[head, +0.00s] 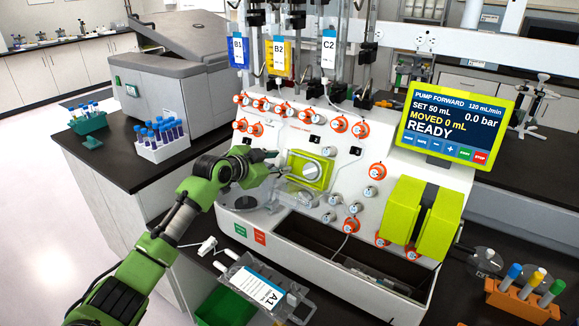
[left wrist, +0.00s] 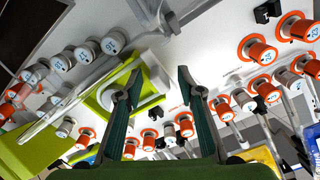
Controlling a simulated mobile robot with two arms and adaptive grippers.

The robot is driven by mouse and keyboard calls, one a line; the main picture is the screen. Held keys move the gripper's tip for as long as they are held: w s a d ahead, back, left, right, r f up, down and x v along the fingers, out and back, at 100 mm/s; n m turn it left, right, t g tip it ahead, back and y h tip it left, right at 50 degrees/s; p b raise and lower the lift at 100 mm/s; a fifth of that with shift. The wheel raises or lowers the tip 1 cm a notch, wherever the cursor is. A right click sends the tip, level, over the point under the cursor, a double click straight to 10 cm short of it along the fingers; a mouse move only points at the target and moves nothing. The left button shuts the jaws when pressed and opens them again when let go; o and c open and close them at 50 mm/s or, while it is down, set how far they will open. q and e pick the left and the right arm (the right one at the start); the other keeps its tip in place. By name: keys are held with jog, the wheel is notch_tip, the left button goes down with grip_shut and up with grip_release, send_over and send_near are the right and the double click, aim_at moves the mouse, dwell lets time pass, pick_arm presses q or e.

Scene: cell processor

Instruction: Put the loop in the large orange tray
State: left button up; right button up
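My left gripper (head: 277,164) is in front of the white machine, just left of a yellow-green block with a round grey knob (head: 311,170). In the left wrist view its fingers (left wrist: 158,80) are spread apart, with nothing held between them. The block (left wrist: 150,92) shows behind the fingers. A pale translucent tube (left wrist: 75,103) runs past the block; I cannot tell whether it is the loop. No large orange tray is clearly seen; a small orange rack (head: 517,302) with capped tubes stands at the lower right. My right gripper is out of view.
The machine's front carries several orange-ringed valves (head: 340,124) and a dark open trough (head: 345,258). A bag labelled A1 (head: 258,289) hangs below left, by a green bin (head: 224,307). A screen (head: 447,122) stands at the right. A white rack of blue-capped tubes (head: 160,150) stands left.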

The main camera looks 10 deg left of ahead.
pick_arm(q)
grip_shut()
jog(key=shift+s+r, duration=0.1)
